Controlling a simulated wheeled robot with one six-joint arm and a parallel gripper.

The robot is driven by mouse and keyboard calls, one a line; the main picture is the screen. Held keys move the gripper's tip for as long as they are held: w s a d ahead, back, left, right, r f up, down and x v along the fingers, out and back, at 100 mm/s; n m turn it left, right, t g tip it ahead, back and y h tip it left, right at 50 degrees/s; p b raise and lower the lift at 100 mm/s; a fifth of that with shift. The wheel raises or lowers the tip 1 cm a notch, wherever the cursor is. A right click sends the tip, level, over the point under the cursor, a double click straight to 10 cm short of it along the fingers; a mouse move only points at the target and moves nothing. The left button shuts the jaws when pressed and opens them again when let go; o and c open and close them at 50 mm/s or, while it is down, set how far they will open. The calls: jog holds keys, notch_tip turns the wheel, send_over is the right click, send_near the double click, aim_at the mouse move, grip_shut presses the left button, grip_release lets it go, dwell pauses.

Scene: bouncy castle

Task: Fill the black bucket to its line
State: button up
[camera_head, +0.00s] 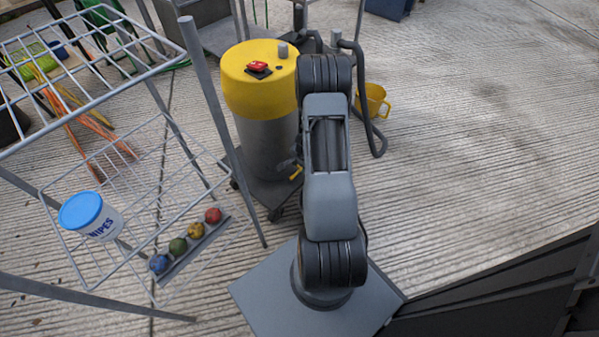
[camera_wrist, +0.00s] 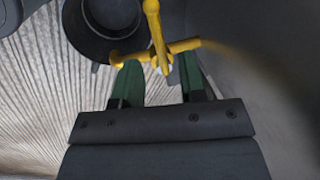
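In the wrist view, the green fingers of my gripper (camera_wrist: 160,78) are apart, with a gap between them. A yellow cross-shaped tap or handle (camera_wrist: 155,35) lies at the fingertips. One end of it reaches into the gap, and I cannot tell whether the fingers touch it. A dark round, open-topped vessel (camera_wrist: 76,32), which looks like the black bucket, is at the upper left, cut off by the frame. No fill line or level is readable. In the head view, my arm hides my gripper, and I cannot make out the black bucket.
A grey drum with a yellow top (camera_head: 262,85) and red switch stands on a wheeled base left of my arm. A yellow container (camera_head: 372,101) and a black hose are behind. A wire rack (camera_head: 125,160) at left holds a wipes tub (camera_head: 92,216) and coloured balls. Concrete at right is clear.

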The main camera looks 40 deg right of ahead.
aim_at(299, 171)
jog(key=shift+w+f+b, duration=0.15)
jog(key=shift+f+b, duration=0.1)
jog(key=shift+f, duration=0.45)
jog(key=shift+w+f+b, duration=0.1)
jog(key=shift+f+b, duration=0.1)
jog(key=shift+f, duration=0.5)
grip_shut()
jog(key=shift+a, duration=0.1)
